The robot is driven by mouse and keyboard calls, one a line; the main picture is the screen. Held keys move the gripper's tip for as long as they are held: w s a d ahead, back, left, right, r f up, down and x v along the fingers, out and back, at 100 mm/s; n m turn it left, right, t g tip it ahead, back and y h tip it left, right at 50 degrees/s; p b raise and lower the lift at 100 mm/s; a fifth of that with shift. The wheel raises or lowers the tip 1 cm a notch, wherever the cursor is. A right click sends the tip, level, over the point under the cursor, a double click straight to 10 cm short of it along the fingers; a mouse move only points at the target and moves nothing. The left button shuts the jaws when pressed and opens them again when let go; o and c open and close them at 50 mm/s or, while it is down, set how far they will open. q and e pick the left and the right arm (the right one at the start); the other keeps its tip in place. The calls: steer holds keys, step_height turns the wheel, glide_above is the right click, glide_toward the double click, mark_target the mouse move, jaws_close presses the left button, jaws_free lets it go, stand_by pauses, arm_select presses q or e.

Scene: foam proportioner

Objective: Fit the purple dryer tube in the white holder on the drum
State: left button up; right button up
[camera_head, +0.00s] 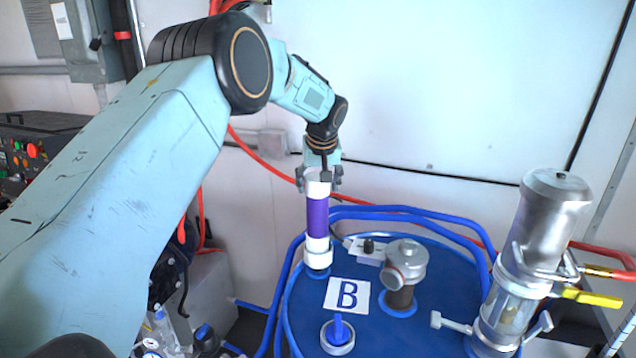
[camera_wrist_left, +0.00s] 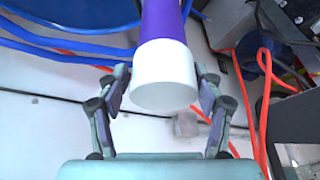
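The dryer tube (camera_head: 317,215), purple with white ends, stands upright on the blue drum. Its lower white end meets the white holder (camera_head: 317,260) and appears to sit inside it; the exact depth cannot be told. My left gripper (camera_head: 320,180) is at the tube's top. In the left wrist view, its two fingers (camera_wrist_left: 162,90) stand on either side of the tube's white end cap (camera_wrist_left: 166,88), with narrow gaps, so it looks open around the cap. The purple body (camera_wrist_left: 161,20) runs away from the camera there. My right gripper is not in view.
The blue drum (camera_head: 430,310) carries a white B label (camera_head: 347,295), a silver capped fitting (camera_head: 404,262), a small blue-handled plug (camera_head: 338,335) and a tall metal cylinder with a yellow lever (camera_head: 545,215). Blue hoses loop around the drum. Red hoses (camera_head: 265,163) run along the wall.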

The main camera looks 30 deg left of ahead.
arm_select(q)
steer(key=shift+o, duration=0.9)
steer(key=shift+s+r, duration=0.3)
steer(key=shift+s, duration=0.05)
steer(key=shift+w+r, duration=0.1)
steer(key=shift+r, duration=0.1)
steer(key=shift+d+r, duration=0.1)
steer(key=shift+r, duration=0.2)
steer(key=b+v, duration=0.2)
steer(key=v, duration=0.8)
steer(key=shift+d+r+b, duration=0.15)
steer(key=shift+r+b, duration=0.15)
steer(key=shift+b, duration=0.1)
steer(key=shift+r, duration=0.1)
steer(key=shift+s, duration=0.25)
